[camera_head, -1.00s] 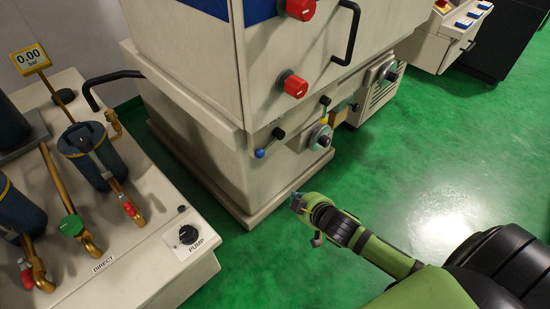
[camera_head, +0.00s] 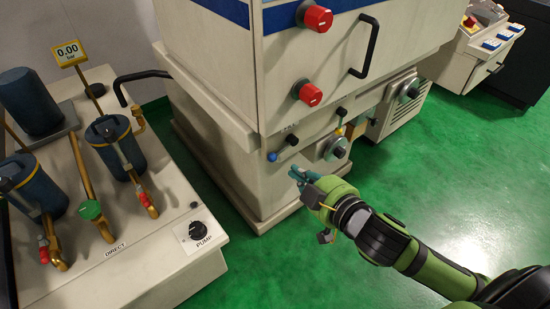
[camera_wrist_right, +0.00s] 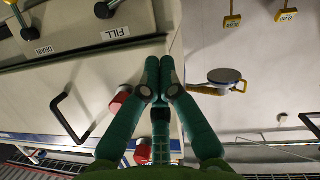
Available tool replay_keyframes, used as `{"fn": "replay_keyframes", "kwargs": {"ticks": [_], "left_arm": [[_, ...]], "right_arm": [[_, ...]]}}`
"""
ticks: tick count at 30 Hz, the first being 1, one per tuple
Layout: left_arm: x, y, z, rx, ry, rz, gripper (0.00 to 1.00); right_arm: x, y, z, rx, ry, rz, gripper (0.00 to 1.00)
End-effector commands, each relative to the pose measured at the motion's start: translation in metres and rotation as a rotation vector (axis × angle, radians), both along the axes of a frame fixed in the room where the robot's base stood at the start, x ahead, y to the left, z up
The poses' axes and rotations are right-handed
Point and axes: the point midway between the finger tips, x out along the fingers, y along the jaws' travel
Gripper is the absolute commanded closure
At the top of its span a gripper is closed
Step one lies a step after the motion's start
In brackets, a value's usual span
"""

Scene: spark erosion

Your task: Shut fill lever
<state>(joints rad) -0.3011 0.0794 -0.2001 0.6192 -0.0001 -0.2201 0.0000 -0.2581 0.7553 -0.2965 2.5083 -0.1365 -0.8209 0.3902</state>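The fill lever (camera_head: 283,148) is on the front of the beige machine, near its left corner. It has a black hub and a blue tip that points down and left. My left gripper is not in view.
A yellow-tipped drain lever (camera_head: 340,121) and a round dial (camera_head: 336,149) are to the right. Red knobs (camera_head: 307,93) and a black handle (camera_head: 366,48) are above. A pump bench (camera_head: 150,262) stands left. The green floor (camera_head: 440,180) is open on the right.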

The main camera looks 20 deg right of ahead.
Motion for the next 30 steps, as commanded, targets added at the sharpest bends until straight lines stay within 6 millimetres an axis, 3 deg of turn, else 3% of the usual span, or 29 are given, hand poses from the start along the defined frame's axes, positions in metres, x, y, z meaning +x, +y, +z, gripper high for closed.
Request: {"fn": "replay_keyframes", "kwargs": {"ticks": [8, 19, 24, 30], "left_arm": [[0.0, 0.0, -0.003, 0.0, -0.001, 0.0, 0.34], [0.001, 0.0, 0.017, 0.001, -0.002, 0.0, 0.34], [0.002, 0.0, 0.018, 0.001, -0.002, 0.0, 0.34], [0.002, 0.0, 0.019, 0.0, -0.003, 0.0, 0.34]], "right_arm": [[0.027, 0.006, -0.007, 0.002, -0.003, -0.001, 1.0], [0.096, 0.023, -0.027, 0.0, 0.0, -0.001, 1.0], [0.106, 0.019, -0.051, -0.001, 0.002, -0.002, 1.0], [0.113, 0.017, -0.062, 0.0, 0.001, 0.001, 1.0]]}}
